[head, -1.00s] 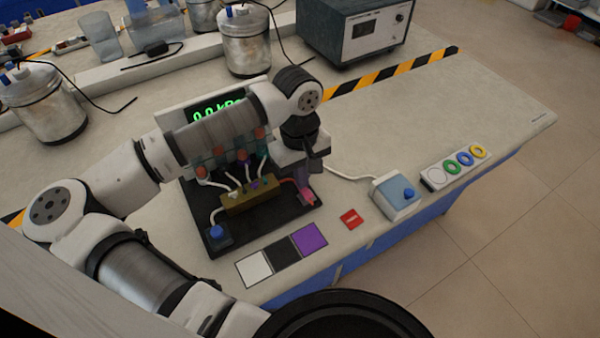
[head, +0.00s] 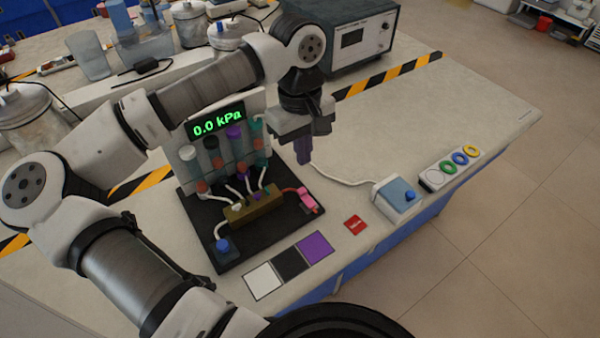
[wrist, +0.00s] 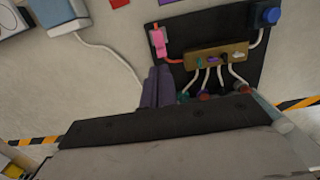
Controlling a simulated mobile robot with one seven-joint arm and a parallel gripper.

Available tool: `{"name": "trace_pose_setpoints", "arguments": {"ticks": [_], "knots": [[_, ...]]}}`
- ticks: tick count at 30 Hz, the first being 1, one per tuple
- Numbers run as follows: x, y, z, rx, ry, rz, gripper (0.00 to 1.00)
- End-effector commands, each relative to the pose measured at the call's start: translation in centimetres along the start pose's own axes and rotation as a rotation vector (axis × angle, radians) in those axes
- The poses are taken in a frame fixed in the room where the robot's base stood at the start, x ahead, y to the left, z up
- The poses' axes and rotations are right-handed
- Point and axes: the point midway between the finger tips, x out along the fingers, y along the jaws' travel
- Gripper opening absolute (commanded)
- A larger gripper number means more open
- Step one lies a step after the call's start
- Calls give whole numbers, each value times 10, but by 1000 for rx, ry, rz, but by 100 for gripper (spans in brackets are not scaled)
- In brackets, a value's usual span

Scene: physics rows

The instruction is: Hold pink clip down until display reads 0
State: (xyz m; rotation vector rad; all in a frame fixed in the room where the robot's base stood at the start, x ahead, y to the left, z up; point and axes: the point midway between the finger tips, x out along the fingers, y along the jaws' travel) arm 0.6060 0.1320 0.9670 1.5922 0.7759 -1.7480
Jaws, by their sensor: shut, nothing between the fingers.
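The pink clip (head: 308,200) sits at the right front edge of the black base board (head: 258,237), at the end of a red tube from the brass manifold (head: 252,205). It also shows in the wrist view (wrist: 158,42). The green display (head: 217,123) reads 0.0 kPa. My gripper (head: 304,158) is shut and empty. It is raised above the table, behind the clip and apart from it. Its fingers (wrist: 158,88) show in the wrist view, below the clip in the picture.
Upright tubes with coloured caps (head: 234,142) stand on the board in front of the display. A blue knob (head: 224,246) is at its front left. Right of the board are a red tile (head: 355,225) and a blue-topped box (head: 398,197). White, black and purple squares (head: 290,264) lie in front.

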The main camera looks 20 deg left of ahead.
Motion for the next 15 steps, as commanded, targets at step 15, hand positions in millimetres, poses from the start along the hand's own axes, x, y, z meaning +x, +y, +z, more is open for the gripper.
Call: {"name": "trace_pose_setpoints", "arguments": {"ticks": [15], "knots": [[-42, 0, 1, 0, 0, 1, 0]]}}
